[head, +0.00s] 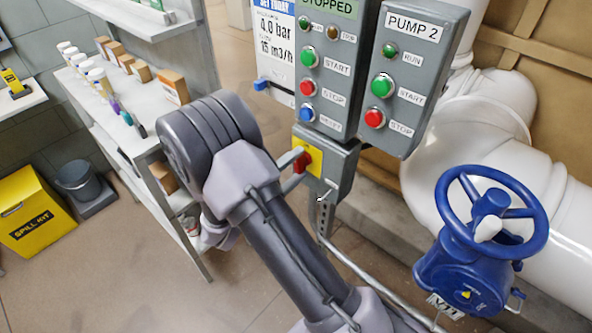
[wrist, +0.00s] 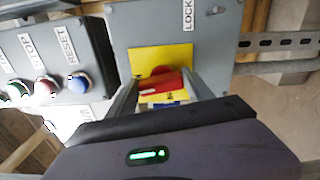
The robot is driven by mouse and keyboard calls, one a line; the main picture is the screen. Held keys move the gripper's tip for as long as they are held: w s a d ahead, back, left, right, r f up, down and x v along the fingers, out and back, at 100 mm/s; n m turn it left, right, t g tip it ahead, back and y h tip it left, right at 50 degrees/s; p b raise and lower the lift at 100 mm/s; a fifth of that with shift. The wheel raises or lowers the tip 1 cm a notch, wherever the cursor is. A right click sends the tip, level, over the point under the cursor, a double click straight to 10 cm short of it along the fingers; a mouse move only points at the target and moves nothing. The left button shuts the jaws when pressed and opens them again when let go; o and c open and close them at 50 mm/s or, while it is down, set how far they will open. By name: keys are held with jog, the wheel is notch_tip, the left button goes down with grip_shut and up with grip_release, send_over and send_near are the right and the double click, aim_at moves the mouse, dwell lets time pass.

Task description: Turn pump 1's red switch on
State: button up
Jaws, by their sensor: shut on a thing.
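The red switch (head: 303,161) sits on a yellow plate (head: 314,158) on a grey box below a control panel. It also shows in the wrist view (wrist: 166,82), in front of its yellow plate (wrist: 150,58). My gripper (head: 293,160) has its two fingers on either side of the red handle and is shut on it; in the wrist view the fingers (wrist: 164,92) flank the handle. The fingers and wrist hide part of the switch, so I cannot tell its exact angle. The panel above carries a green STOPPED display (head: 331,6).
The panel above has START (head: 309,60), STOP (head: 307,88) and RESET (head: 306,113) buttons close to my gripper. The PUMP 2 panel (head: 408,75) is to the right. A blue valve handwheel (head: 535,215) stands lower right. A shelf (head: 140,135) stands left, with open floor before it.

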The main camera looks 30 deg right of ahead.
jog(key=shift+f+m+b, duration=0.15)
jog(key=shift+m+b, duration=0.3)
jog(key=shift+m, duration=0.45)
jog(key=o, duration=1.4)
jog(key=shift+c, duration=0.2)
jog(key=p+v, duration=0.4)
jog(key=v, duration=1.3)
jog(key=shift+a, duration=0.2)
jog(key=shift+s, duration=0.15)
